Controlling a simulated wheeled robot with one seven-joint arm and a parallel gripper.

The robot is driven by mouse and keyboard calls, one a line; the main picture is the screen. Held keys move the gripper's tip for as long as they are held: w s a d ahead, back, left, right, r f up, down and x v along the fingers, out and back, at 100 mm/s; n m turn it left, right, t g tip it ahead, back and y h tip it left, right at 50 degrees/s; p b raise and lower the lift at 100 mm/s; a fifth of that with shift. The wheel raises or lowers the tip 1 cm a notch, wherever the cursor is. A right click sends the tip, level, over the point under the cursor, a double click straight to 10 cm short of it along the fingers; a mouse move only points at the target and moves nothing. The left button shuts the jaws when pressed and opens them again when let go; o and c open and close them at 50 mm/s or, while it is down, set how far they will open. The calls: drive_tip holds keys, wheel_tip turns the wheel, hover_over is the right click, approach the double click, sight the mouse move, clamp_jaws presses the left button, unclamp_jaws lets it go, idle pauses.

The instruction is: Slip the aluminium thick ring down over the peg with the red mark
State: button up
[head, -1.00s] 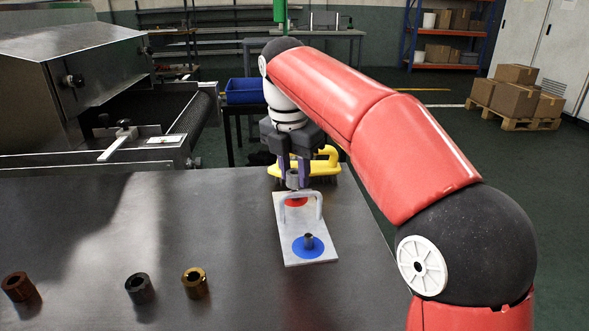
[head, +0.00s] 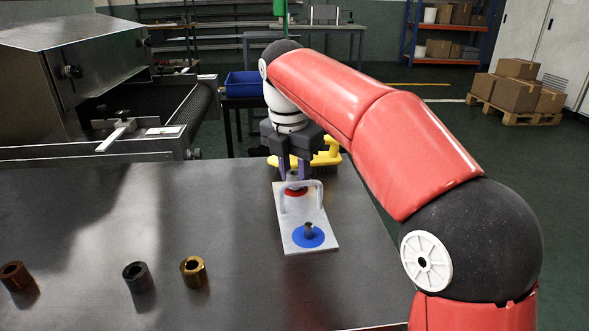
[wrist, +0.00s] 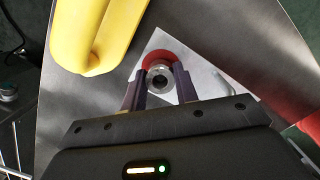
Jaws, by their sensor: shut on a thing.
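My gripper (head: 294,174) is shut on the aluminium thick ring (wrist: 152,77), a short silvery collar. It holds the ring upright at the red mark (head: 297,193) near the far end of a pale plate (head: 312,215). In the wrist view the ring overlaps the red mark (wrist: 157,57), and its bore looks dark. The peg at the red mark is hidden by the ring and fingers, so I cannot tell how far the ring sits over it. A second peg (head: 308,230) stands bare on a blue mark (head: 298,240).
A pale arched handle (head: 319,190) rises from the plate close to my gripper. Brown (head: 14,277), dark grey (head: 138,277) and brass (head: 193,271) rings stand on the metal table (head: 90,215) at front left.

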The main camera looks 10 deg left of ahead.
sight(291, 176)
drive_tip(key=shift+f, duration=0.35)
drive_tip(key=o, duration=1)
drive_tip(key=shift+o, duration=0.2)
drive_tip(key=r, duration=0.2)
drive_tip(key=r+p, duration=0.1)
drive_tip(key=r, duration=0.2)
drive_tip(key=r+p, duration=0.1)
drive_tip(key=r, duration=0.1)
drive_tip(key=shift+s+a+r, duration=0.2)
drive_tip(key=shift+s+r, duration=0.2)
drive_tip(key=shift+s, duration=0.15)
